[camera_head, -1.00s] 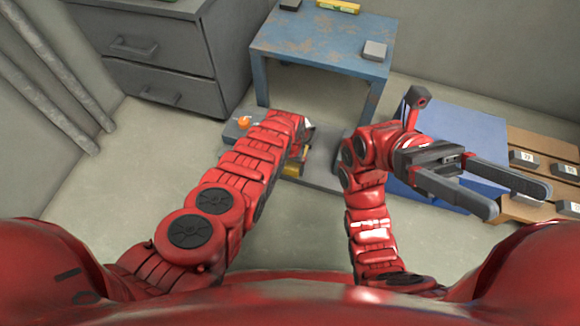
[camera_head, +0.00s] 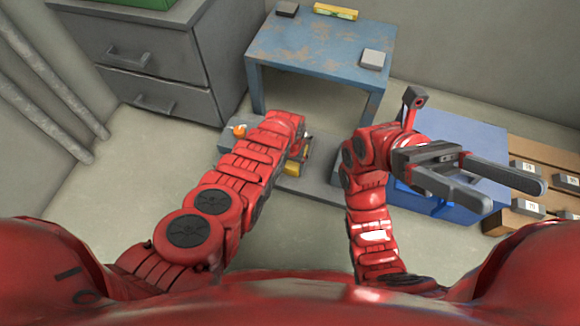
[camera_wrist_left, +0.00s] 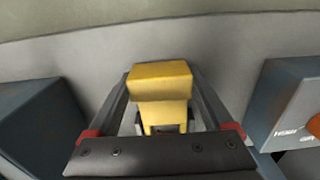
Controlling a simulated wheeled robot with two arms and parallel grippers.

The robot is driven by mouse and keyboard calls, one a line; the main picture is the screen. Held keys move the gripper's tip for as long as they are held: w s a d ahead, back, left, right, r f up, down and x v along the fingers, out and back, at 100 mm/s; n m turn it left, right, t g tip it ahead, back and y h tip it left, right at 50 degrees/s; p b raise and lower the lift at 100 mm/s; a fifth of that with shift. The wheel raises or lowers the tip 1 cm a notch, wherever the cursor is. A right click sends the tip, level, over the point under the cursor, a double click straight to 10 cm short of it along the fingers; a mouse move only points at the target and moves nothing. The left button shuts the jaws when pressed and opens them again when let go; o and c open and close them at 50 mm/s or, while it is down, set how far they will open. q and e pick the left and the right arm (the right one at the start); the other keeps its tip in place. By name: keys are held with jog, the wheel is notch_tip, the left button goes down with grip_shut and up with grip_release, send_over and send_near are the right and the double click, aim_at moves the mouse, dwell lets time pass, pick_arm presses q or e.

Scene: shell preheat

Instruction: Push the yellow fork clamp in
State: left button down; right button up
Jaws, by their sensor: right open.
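The yellow fork clamp (camera_wrist_left: 160,82) is in the middle of the left wrist view, with its block-shaped top facing the camera. My left gripper (camera_wrist_left: 161,88) has one finger on each side of it; I cannot tell whether the fingers touch it. In the head view my left arm hides most of the left gripper, and a yellow part (camera_head: 294,168) shows just beside it, above the grey base. My right gripper (camera_head: 514,194) is open and empty, raised at the right over the blue box.
A grey base plate (camera_head: 322,190) lies under my left arm, with an orange knob (camera_head: 239,130) at its left. A worn blue table (camera_head: 312,52) stands behind. A blue box (camera_head: 465,140) and a wooden rack (camera_head: 530,150) are at the right, grey drawers (camera_head: 150,62) at back left.

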pick_arm(q)
jog(key=shift+w, duration=0.4)
pick_arm(e)
jog(key=shift+w, duration=0.2)
pick_arm(q)
grip_release()
jog(key=shift+s, duration=0.1)
